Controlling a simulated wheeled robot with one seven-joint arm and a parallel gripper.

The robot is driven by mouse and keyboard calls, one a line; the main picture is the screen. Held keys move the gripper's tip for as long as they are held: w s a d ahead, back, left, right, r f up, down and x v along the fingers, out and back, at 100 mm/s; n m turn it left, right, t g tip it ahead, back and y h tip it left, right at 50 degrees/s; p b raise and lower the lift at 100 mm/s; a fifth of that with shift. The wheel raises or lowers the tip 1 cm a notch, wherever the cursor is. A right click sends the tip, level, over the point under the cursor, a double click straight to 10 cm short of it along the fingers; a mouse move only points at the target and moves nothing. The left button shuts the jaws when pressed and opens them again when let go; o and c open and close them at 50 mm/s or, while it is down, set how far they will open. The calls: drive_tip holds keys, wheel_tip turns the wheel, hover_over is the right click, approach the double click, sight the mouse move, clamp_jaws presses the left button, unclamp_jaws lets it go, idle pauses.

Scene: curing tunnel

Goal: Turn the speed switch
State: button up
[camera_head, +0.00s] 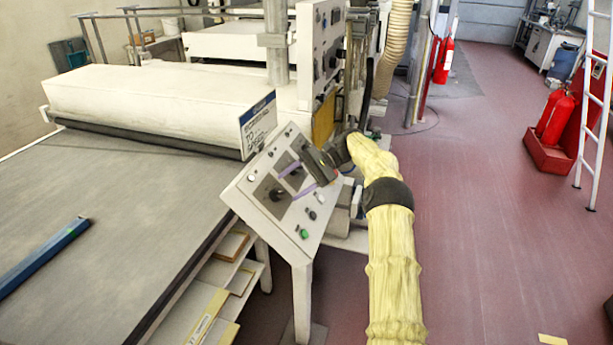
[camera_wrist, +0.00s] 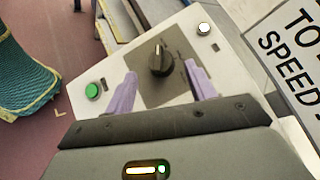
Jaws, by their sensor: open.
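The speed switch is a black rotary knob (camera_wrist: 160,60) on a dark square plate, on a sloping light grey control panel (camera_wrist: 60,135). In the head view the knob (camera_head: 276,195) sits on the panel's face. My gripper (camera_head: 287,186) reaches in from the right, its two purple fingers spread. In the wrist view my gripper (camera_wrist: 161,88) is open, with one finger to each side of the knob and nothing between them but the knob and plate behind. The fingers do not appear to touch the knob. The gap in depth is hard to judge.
A green button (camera_wrist: 93,90) and a white button (camera_wrist: 203,28) flank the knob. A speed sign (camera_head: 258,123) stands behind the panel. A conveyor belt (camera_head: 110,215) lies left. Red fire extinguishers (camera_head: 556,115) and a white ladder (camera_head: 597,110) stand right, beyond open red floor.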

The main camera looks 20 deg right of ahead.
drive_tip(key=shift+v, duration=1)
drive_tip(key=p+v, duration=0.2)
drive_tip(key=p, duration=0.6)
drive_tip(key=shift+d, duration=0.25)
